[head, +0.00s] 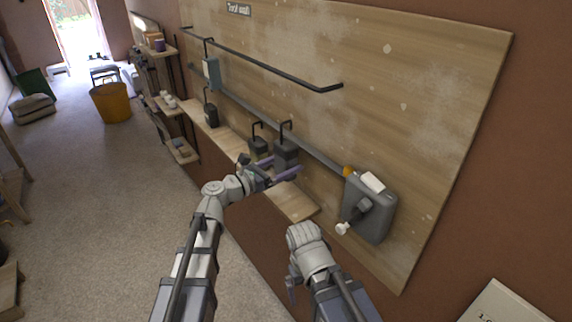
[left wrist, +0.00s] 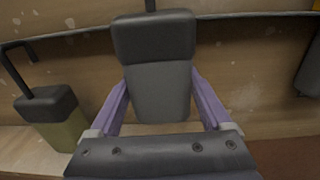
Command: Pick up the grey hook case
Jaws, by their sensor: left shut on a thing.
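The grey hook case (head: 287,150) has a dark top band and a black hook above it. It stands upright by the wall board. My left gripper (head: 283,172) is shut on it, with purple fingers on both sides of its lower body. In the left wrist view the grey hook case (left wrist: 158,70) fills the middle, between the two fingers. I cannot tell if its base touches the shelf.
A similar case with an olive body (left wrist: 50,125) stands close on the left. Another dark case (head: 211,115) and a hanging blue-grey one (head: 211,72) are farther along. Black rails (head: 270,66) cross the board.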

